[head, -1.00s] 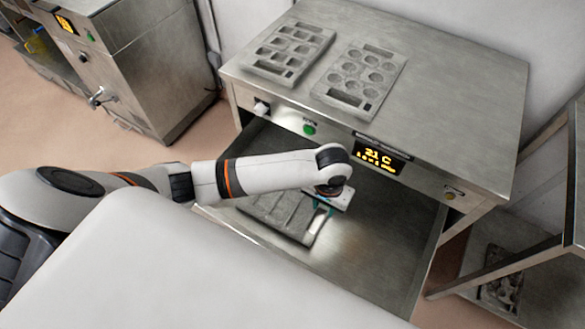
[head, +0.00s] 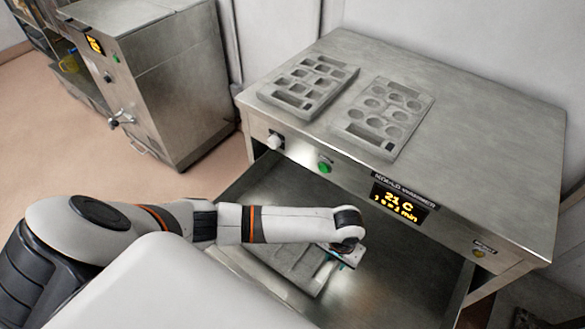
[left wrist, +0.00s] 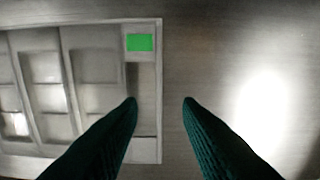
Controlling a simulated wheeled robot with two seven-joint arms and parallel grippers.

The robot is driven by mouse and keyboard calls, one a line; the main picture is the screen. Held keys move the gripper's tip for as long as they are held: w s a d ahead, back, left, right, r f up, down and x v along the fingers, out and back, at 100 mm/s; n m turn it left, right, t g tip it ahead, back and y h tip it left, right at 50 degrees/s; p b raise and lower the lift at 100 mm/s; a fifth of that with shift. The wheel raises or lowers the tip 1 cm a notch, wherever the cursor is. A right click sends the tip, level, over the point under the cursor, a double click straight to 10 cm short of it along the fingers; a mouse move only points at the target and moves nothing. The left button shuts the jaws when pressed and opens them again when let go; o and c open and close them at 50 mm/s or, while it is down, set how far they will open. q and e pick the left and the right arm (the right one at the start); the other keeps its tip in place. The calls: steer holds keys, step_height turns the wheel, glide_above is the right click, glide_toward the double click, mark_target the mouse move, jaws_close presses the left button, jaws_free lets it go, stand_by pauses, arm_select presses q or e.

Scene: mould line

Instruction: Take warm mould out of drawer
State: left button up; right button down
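The drawer (head: 400,290) of the mould warmer is pulled out. A grey metal mould (head: 286,262) lies flat in it, partly hidden by my left arm. In the left wrist view, the mould (left wrist: 98,95) has square hollows, a green patch and a slot at its right end. My left gripper (head: 345,260) is over the mould's right end. The left finger overlaps the mould's slotted end; the right one is over bare drawer floor. I cannot tell the height between fingertips and mould. My right gripper is out of view.
The warmer top (head: 475,125) carries a mould with square hollows (head: 325,77) and one with round hollows (head: 402,98). The display (head: 400,203) reads 21 C. A steel cabinet (head: 165,85) stands at left. The drawer's right side is empty.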

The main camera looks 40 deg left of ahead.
mark_target(332, 270)
arm_select(q)
steer(key=shift+s+f, duration=0.15)
steer(key=shift+f, duration=1.25)
steer(key=shift+s+f, duration=0.15)
steer(key=shift+f, duration=1.2)
jaws_close()
